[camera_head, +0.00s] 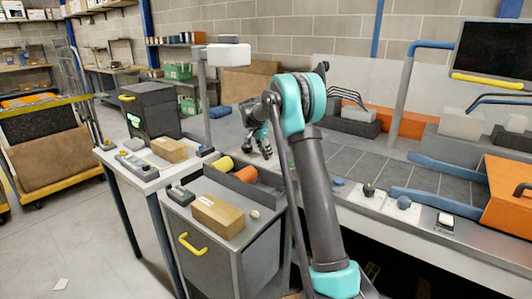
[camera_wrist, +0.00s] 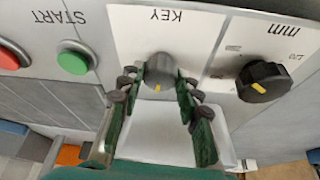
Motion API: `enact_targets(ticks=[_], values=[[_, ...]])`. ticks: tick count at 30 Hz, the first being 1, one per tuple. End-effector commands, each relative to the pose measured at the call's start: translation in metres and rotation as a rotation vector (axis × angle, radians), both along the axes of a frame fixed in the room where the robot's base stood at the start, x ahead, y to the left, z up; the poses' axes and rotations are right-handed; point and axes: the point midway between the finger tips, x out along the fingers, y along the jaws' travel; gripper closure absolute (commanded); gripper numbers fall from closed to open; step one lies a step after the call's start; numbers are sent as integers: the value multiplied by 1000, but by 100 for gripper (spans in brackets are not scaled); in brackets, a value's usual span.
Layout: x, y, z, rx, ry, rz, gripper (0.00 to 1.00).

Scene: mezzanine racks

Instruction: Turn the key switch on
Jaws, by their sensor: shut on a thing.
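The key switch (camera_wrist: 159,71) is a round grey knob with a yellow mark, on a light plate lettered KEY in the wrist view. The lettering appears upside down, and the yellow mark is on the knob's lower edge in the picture. My gripper (camera_wrist: 160,84) has its dark fingertips on both sides of the knob and is shut on it. In the head view my gripper (camera_head: 258,141) is small, at the end of the teal and grey arm; I cannot make out the key switch there.
In the wrist view a green START button (camera_wrist: 75,58) and a red button (camera_wrist: 12,55) are left of the key switch. A black mm dial (camera_wrist: 263,80) is close on its right. In the head view cardboard boxes (camera_head: 217,215) and an orange case (camera_head: 508,200) stand nearby.

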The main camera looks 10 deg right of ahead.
Motion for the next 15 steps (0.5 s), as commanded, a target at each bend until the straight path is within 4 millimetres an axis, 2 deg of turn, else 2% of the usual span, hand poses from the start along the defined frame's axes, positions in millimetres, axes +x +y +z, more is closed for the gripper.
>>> enact_targets(ticks=[15], values=[[3, 2, 0, 1, 0, -449, 95]])
